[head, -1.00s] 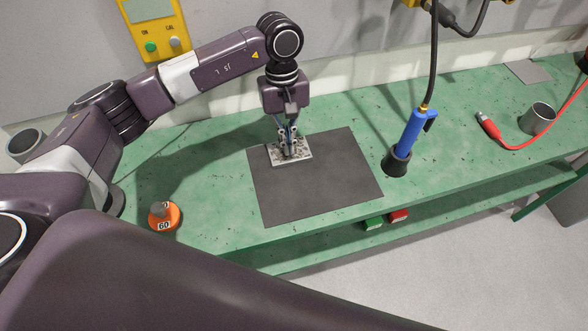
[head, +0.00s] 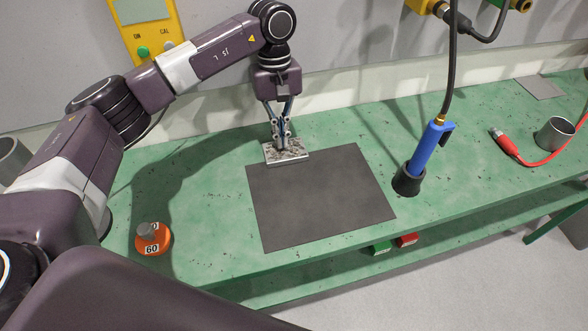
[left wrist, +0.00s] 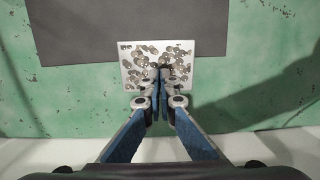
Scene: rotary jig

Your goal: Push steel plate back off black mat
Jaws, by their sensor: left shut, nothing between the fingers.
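The steel plate (head: 298,154), a small grey speckled rectangle, lies flat across the back edge of the black mat (head: 320,200). In the left wrist view the plate (left wrist: 132,66) has its mat-side part over the mat (left wrist: 75,35) and its larger part on the green bench top. My left gripper (head: 281,146) is shut and empty, pointing down at the plate. In the left wrist view its fingertips (left wrist: 163,76) overlap the plate; exact contact is hard to tell. My right gripper is out of view.
Green bench top (head: 200,200) is clear behind the plate, up to the wall. An orange knob-topped disc (head: 153,240) marked 60 stands left of the mat. A blue tool (head: 428,150) in a black holder (head: 408,180), a metal cup (head: 554,134) and a red cable clamp (head: 505,143) are right.

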